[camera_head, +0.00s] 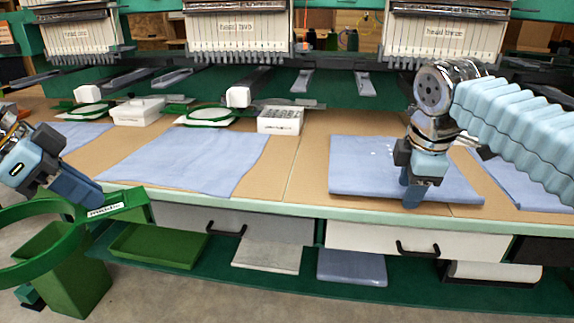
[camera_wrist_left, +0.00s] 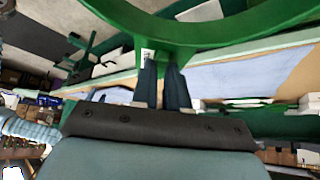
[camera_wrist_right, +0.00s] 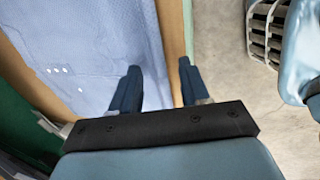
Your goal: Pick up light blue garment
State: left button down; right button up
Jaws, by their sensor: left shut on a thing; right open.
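A folded light blue garment (camera_head: 365,165) lies on the table at the right, with small white marks on top. It also shows in the right wrist view (camera_wrist_right: 95,50). My right gripper (camera_head: 412,198) is open at the garment's front edge, pointing down. In the right wrist view, one finger of the gripper (camera_wrist_right: 160,75) is over the garment and the other is past its edge. I cannot tell whether they touch it. My left gripper (camera_head: 98,203) is shut on the tab of a large green hoop (camera_head: 128,206), held in front of the table; the tab is between the fingers (camera_wrist_left: 163,68).
Other light blue cloths lie on the table, one spread in the middle (camera_head: 190,160). White boxes (camera_head: 280,120) and smaller green hoops (camera_head: 208,114) stand behind. Embroidery machine heads (camera_head: 238,30) line the back. Drawers and a lower shelf with a green tray (camera_head: 158,245) are below the table's edge.

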grip_shut()
dwell(0.3)
pick_arm(q)
jog(key=shift+s, duration=0.1)
